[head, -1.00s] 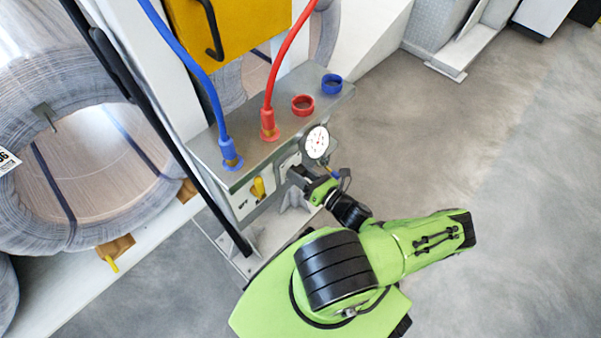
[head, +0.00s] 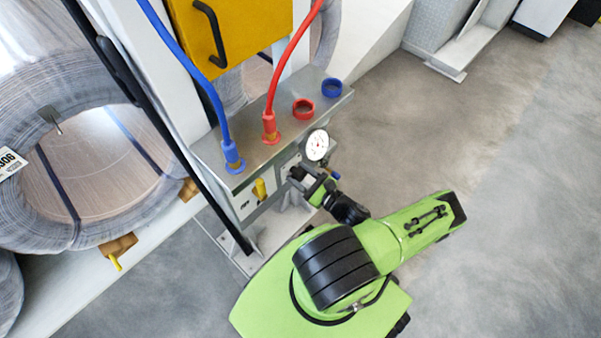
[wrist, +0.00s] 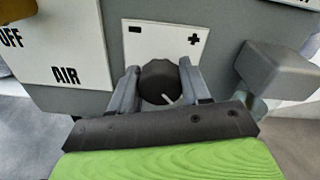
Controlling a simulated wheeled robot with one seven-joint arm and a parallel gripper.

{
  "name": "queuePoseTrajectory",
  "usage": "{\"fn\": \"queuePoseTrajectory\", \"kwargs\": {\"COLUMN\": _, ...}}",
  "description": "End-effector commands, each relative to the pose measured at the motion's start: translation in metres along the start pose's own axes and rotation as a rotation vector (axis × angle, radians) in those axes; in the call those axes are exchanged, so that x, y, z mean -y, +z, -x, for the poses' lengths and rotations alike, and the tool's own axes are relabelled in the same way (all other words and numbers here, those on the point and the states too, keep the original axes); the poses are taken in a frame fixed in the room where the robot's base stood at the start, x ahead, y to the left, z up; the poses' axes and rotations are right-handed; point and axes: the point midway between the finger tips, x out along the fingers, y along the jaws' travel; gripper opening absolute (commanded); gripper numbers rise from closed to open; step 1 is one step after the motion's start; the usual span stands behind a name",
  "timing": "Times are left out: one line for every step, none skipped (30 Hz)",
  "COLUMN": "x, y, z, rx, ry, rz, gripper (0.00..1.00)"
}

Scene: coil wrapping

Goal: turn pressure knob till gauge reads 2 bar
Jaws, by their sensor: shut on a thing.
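The pressure knob (wrist: 158,80) is black and round with a white pointer line, on a white plate marked minus and plus in the wrist view. My gripper (wrist: 157,86) is shut on the knob, one finger on each side. The pointer line slants toward the lower right of the knob. In the head view my gripper (head: 298,176) is at the panel front and hides the knob. The round white gauge (head: 317,145) stands just above it; its needle is too small to read.
A yellow valve handle (head: 260,188) is left of my gripper on the panel. A blue hose (head: 217,108) and a red hose (head: 283,62) plug into the top of the grey manifold (head: 268,153). A grey block (wrist: 277,68) juts out right of the knob in the wrist view.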

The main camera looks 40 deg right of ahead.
Motion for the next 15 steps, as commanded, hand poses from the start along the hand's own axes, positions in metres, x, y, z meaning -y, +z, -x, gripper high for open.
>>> {"fn": "queuePoseTrajectory", "kwargs": {"x": 0.0001, "y": 0.0008, "z": 0.0001, "rx": -0.002, "ry": 0.0, "rz": 0.043, "gripper": 0.17}}
{"fn": "queuePoseTrajectory", "kwargs": {"x": 0.0002, "y": 0.0009, "z": 0.0001, "rx": -0.003, "ry": -0.001, "rz": 0.071, "gripper": 0.17}}
{"fn": "queuePoseTrajectory", "kwargs": {"x": 0.0, "y": 0.0009, "z": 0.0001, "rx": -0.005, "ry": -0.001, "rz": 0.109, "gripper": 0.17}}
{"fn": "queuePoseTrajectory", "kwargs": {"x": -0.0003, "y": 0.0008, "z": 0.0001, "rx": -0.006, "ry": -0.001, "rz": 0.137, "gripper": 0.17}}
{"fn": "queuePoseTrajectory", "kwargs": {"x": -0.0004, "y": 0.0008, "z": 0.0001, "rx": -0.007, "ry": -0.002, "rz": 0.165, "gripper": 0.17}}
{"fn": "queuePoseTrajectory", "kwargs": {"x": -0.0005, "y": 0.0009, "z": 0.0, "rx": -0.008, "ry": -0.003, "rz": 0.203, "gripper": 0.17}}
{"fn": "queuePoseTrajectory", "kwargs": {"x": -0.0006, "y": 0.0009, "z": 0.0, "rx": -0.009, "ry": -0.003, "rz": 0.231, "gripper": 0.17}}
{"fn": "queuePoseTrajectory", "kwargs": {"x": -0.0007, "y": 0.0008, "z": 0.0, "rx": -0.01, "ry": -0.004, "rz": 0.26, "gripper": 0.17}}
{"fn": "queuePoseTrajectory", "kwargs": {"x": -0.0007, "y": 0.0008, "z": 0.0, "rx": -0.011, "ry": -0.005, "rz": 0.298, "gripper": 0.17}}
{"fn": "queuePoseTrajectory", "kwargs": {"x": -0.0007, "y": 0.0008, "z": 0.0001, "rx": -0.012, "ry": -0.006, "rz": 0.326, "gripper": 0.17}}
{"fn": "queuePoseTrajectory", "kwargs": {"x": -0.0008, "y": 0.0008, "z": 0.0001, "rx": -0.012, "ry": -0.006, "rz": 0.354, "gripper": 0.17}}
{"fn": "queuePoseTrajectory", "kwargs": {"x": -0.0012, "y": 0.0007, "z": 0.0001, "rx": -0.013, "ry": -0.006, "rz": 0.39, "gripper": 0.17}}
{"fn": "queuePoseTrajectory", "kwargs": {"x": -0.0014, "y": 0.0007, "z": 0.0, "rx": -0.014, "ry": -0.006, "rz": 0.417, "gripper": 0.17}}
{"fn": "queuePoseTrajectory", "kwargs": {"x": -0.0015, "y": 0.0007, "z": 0.0, "rx": -0.015, "ry": -0.006, "rz": 0.444, "gripper": 0.17}}
{"fn": "queuePoseTrajectory", "kwargs": {"x": -0.0014, "y": 0.0009, "z": 0.0, "rx": -0.015, "ry": -0.007, "rz": 0.478, "gripper": 0.17}}
